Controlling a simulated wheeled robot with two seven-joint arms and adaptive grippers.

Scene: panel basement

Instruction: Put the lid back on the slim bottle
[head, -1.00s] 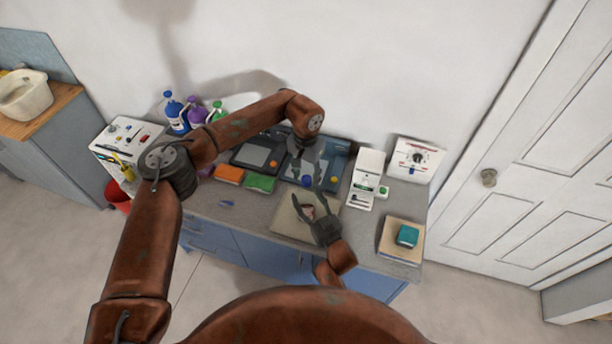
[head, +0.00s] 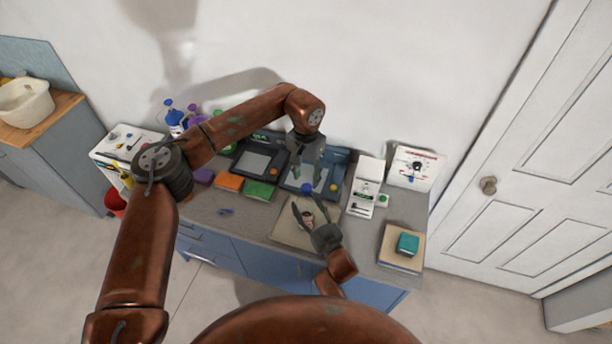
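No slim bottle or loose lid can be told apart for certain at this size. A blue round cap-like thing (head: 306,188) sits at the front of the blue tray (head: 340,160). My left gripper (head: 306,178) points down over that tray, just above the blue thing, its fingers apart; I see no contact. My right gripper (head: 311,204) is open over the beige mat (head: 285,234), fingers pointing to the back. A small reddish and dark thing (head: 308,216) shows between its fingers, too small to name. Blue (head: 174,118), purple (head: 193,115) and green-capped bottles stand at the back left, partly behind my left arm.
A dark tray (head: 236,165) stands left of the blue one, with orange (head: 229,182) and green (head: 260,191) blocks before it. A white device (head: 366,188) stands to the right. A teal block (head: 407,244) lies on a board at the right end. The front left counter is mostly clear.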

